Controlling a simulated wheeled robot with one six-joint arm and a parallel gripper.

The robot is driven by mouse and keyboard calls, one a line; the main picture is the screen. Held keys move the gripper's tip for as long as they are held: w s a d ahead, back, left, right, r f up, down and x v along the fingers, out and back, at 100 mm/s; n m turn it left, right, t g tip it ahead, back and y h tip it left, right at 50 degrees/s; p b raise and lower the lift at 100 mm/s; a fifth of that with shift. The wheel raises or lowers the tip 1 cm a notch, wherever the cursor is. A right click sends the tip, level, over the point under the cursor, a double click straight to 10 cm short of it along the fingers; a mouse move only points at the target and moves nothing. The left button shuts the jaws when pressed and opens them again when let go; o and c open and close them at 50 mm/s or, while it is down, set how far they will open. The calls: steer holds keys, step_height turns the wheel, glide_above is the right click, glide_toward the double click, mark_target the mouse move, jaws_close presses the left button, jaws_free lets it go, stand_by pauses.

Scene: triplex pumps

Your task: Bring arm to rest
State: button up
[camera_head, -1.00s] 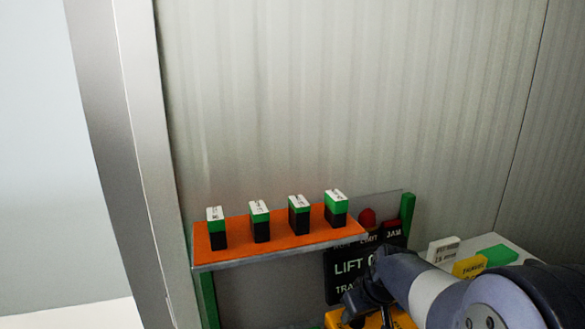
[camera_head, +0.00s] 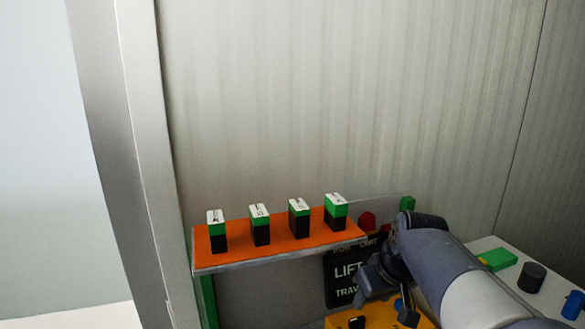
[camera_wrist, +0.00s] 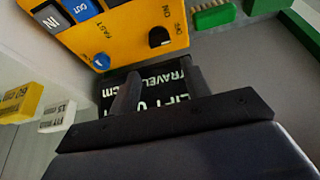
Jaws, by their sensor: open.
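My gripper (camera_head: 383,284) is at the lower right of the head view, in front of a black sign reading LIFT and TRAVEL (camera_head: 342,278). In the wrist view my gripper (camera_wrist: 158,90) has its two dark fingers apart with nothing held between them. The sign (camera_wrist: 150,98) shows behind and between the fingers there. A yellow control panel (camera_head: 340,321) lies just below my gripper. In the wrist view this panel (camera_wrist: 130,30) carries blue and dark buttons and a black knob. My forearm hides part of the panel and sign in the head view.
An orange shelf (camera_head: 278,241) left of my arm holds several green, white and black blocks. A red dome (camera_head: 367,220) sits behind the shelf's right end. A green block (camera_head: 497,259), a dark knob (camera_head: 532,277) and a blue piece (camera_head: 573,305) are on the white surface at right.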

mark_target(356, 318)
steer(key=x, duration=1.1)
steer(key=shift+s+a, duration=0.1)
steer(key=shift+s, duration=0.05)
steer(key=shift+r+n+y, duration=0.2)
steer(key=shift+n+y, duration=0.1)
steer(key=shift+n, duration=0.2)
steer(key=n, duration=0.2)
steer(key=n+g+y+p, duration=0.1)
steer(key=n, duration=0.1)
steer(key=shift+d+r+n, duration=0.1)
steer(key=shift+d+n, duration=0.1)
steer(key=shift+n, duration=0.2)
steer(key=n+g+y+p, duration=0.1)
steer(key=n, duration=0.1)
steer(key=shift+n, duration=0.3)
steer(key=n+p, duration=0.2)
steer(key=n+g+p, duration=0.1)
steer(key=p, duration=0.1)
steer(key=shift+w+r+n+g+y, duration=0.15)
steer(key=shift+w+n+g+y, duration=0.15)
steer(key=shift+n+y, duration=0.1)
steer(key=b+v, duration=0.1)
steer(key=v, duration=0.8)
steer(key=shift+s+d+r+b, duration=0.2)
steer(key=shift+r+b, duration=0.15)
